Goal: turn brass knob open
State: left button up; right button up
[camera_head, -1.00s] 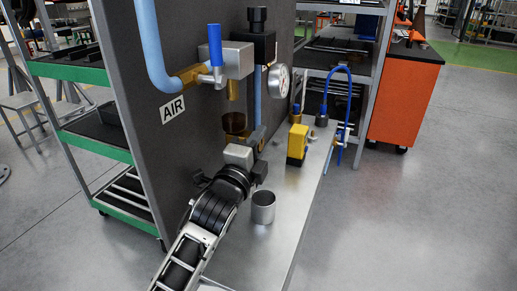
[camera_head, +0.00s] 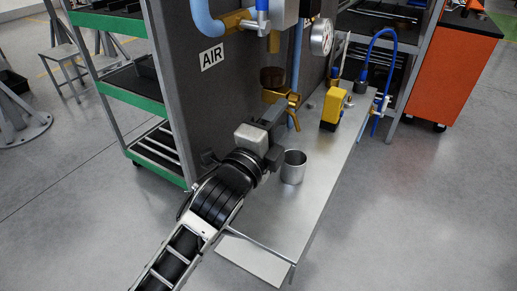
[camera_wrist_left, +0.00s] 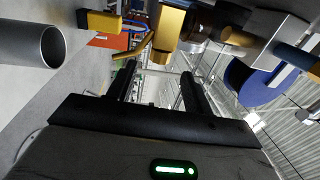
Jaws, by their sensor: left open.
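My left gripper (camera_head: 277,125) is just below and in front of the brass fitting in the head view. In the left wrist view the two dark fingers (camera_wrist_left: 158,82) are spread with nothing between them. They appear apart from the brass. My right gripper is in neither view.
A metal cup (camera_head: 293,167) stands on the bench (camera_head: 300,210) close beside my left gripper. A yellow device (camera_head: 334,110) and a blue hose (camera_head: 383,35) are farther back. The panel carries an AIR label (camera_head: 212,57) and a blue pipe. The bench's front is clear.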

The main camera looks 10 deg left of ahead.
pick_arm(q)
jog(key=b+v, duration=0.1)
jog(key=v, duration=0.7)
